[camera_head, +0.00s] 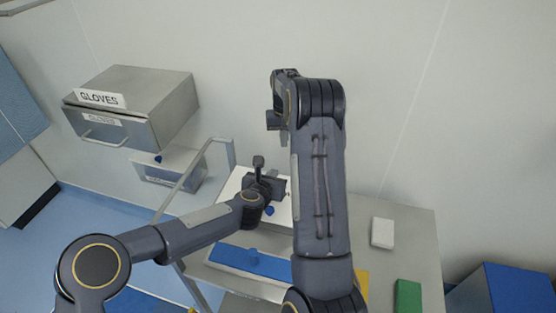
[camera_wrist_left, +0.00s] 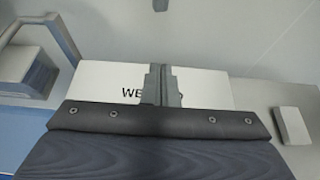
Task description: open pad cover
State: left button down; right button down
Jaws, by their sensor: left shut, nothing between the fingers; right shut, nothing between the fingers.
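A white box (camera_head: 229,188) stands on the metal table, partly hidden behind my left gripper. In the left wrist view the white box (camera_wrist_left: 100,78) shows black lettering starting with "WE", the rest covered by the fingers. I cannot tell its cover apart from its body. My left gripper (camera_head: 258,162) is shut and empty in front of the box; it also shows in the left wrist view (camera_wrist_left: 160,72). I cannot tell whether it touches the box. My right gripper (camera_head: 273,118) is shut and empty, raised high near the wall, above and right of the box.
A metal drawer unit labelled "GLOVES" (camera_head: 145,105) is on the wall at left, with a smaller metal box (camera_head: 170,172) below. A blue pad (camera_head: 248,262), a small white block (camera_head: 382,232) and a green block (camera_head: 408,296) lie on the table. A metal rail (camera_head: 188,178) rises at its left.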

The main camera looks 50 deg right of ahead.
pick_arm(q)
jog(key=w+d, duration=0.2)
jog(key=d, duration=0.3)
jog(key=shift+w+d+r, duration=0.2)
jog(key=shift+w+d, duration=0.05)
jog(key=shift+w, duration=0.15)
dwell(1.3)
pick_arm(e)
jog(key=c, duration=1.2)
grip_release()
jog(key=shift+o, duration=0.2)
